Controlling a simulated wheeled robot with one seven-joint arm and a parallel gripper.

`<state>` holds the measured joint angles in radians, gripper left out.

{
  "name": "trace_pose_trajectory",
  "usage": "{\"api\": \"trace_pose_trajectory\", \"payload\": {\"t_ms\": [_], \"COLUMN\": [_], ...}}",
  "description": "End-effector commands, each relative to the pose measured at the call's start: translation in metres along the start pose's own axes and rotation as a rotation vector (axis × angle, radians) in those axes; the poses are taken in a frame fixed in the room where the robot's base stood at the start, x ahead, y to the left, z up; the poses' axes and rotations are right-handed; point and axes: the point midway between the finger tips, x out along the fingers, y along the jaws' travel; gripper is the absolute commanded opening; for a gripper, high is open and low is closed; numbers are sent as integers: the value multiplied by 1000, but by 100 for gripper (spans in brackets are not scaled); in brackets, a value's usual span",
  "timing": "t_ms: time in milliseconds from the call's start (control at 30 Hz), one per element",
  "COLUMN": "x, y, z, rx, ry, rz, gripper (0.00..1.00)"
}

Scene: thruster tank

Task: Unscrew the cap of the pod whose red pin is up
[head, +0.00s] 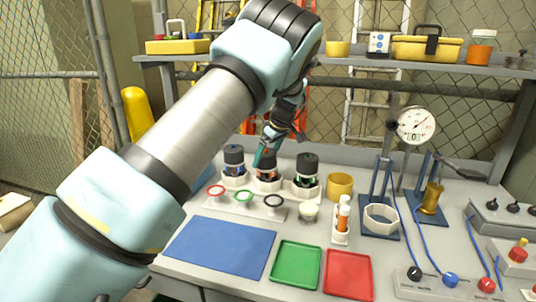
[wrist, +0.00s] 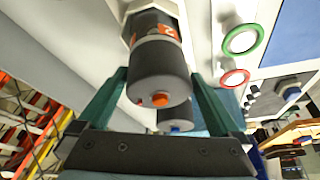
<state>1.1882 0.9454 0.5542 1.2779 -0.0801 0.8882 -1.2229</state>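Three pods with black caps stand in white holders in the head view: a left pod (head: 234,158), a middle pod (head: 266,166) and a right pod (head: 307,168). My gripper (head: 265,152) is at the middle pod, partly hidden by my arm. In the wrist view, a pod with an orange label (wrist: 160,30) has a dark grey cap (wrist: 158,75) with an orange-red pin (wrist: 160,99) sticking out of its end. My gripper's teal fingers (wrist: 160,78) are open on both sides of this cap, seemingly not pressed on it. Another pod, with a blue pin (wrist: 175,129), is beyond it.
A red ring (head: 217,191), a green ring (head: 243,196) and a black ring (head: 274,200) lie before the pods. A blue mat (head: 220,246), green tray (head: 296,264) and red tray (head: 348,274) lie in front. A yellow cup (head: 340,185) stands right of the pods.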

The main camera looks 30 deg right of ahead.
Motion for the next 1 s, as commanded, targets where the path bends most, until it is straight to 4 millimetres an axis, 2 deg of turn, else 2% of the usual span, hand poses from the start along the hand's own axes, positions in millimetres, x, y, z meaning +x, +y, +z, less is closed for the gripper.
{"api": "trace_pose_trajectory", "payload": {"t_ms": [200, 333, 800, 900, 1000], "x": [-2, -11, -93, -102, -103], "y": [2, 4, 1, 1, 0], "z": [1, 1, 1, 1, 2], "rx": [0, 1, -1, 0, 31], "ry": [-1, 0, 0, 0, -5], "rz": [6, 11, 6, 4, 17], "gripper": [100, 100, 100, 100, 100]}}
